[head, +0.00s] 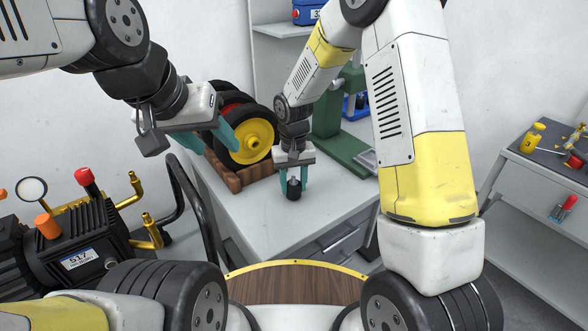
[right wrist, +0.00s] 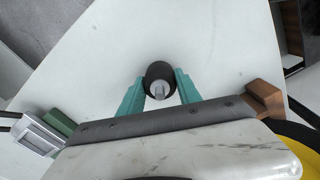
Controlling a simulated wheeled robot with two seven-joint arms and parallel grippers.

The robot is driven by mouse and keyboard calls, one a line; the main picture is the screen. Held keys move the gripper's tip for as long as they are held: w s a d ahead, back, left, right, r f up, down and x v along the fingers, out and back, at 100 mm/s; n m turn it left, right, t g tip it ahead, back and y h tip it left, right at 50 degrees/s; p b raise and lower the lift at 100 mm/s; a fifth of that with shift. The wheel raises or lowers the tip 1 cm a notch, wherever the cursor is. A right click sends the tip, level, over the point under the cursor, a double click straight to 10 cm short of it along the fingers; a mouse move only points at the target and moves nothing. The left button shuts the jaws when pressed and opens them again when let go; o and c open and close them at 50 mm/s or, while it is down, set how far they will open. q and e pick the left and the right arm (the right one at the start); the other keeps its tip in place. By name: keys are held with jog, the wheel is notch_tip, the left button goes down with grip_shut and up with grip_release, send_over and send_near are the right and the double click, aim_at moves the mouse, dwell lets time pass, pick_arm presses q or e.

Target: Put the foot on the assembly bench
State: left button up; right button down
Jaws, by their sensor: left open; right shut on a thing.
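The foot (head: 293,189) is a small black cylinder with a metal stud. My right gripper (head: 292,182) is shut on it, with a teal finger on each side. The foot also shows between the fingers in the right wrist view (right wrist: 159,74), its grey stud toward the camera. It is upright over the bare top of the white assembly bench (head: 260,215), at or very close to the surface; I cannot tell whether it touches. My left gripper (head: 221,137) is open and empty, in front of the wheels at the bench's left side.
Black wheels, one with a yellow hub (head: 250,141), stand in a brown wooden rack (head: 228,175) on the bench. A green press (head: 340,145) stands behind to the right. A black compressor (head: 85,245) is at left. The bench's front part is clear.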

jog(key=shift+f, duration=0.2)
jog(key=c, duration=0.8)
grip_release()
jog(key=shift+c, duration=0.2)
notch_tip(320, 180, up, 12)
jog(key=shift+r, duration=0.15)
jog(key=s+d+r+m+t+y, duration=0.1)
jog(key=s+d+r+t, duration=0.2)
jog(key=s+d+r, duration=0.7)
jog(key=s+d+r+m+t+y, duration=0.1)
jog(key=s+d+r+t, duration=0.2)
jog(key=s, duration=0.7)
jog(key=shift+s+d+r, duration=0.25)
jog(key=shift+d+r, duration=0.65)
jog(key=shift+r, duration=0.25)
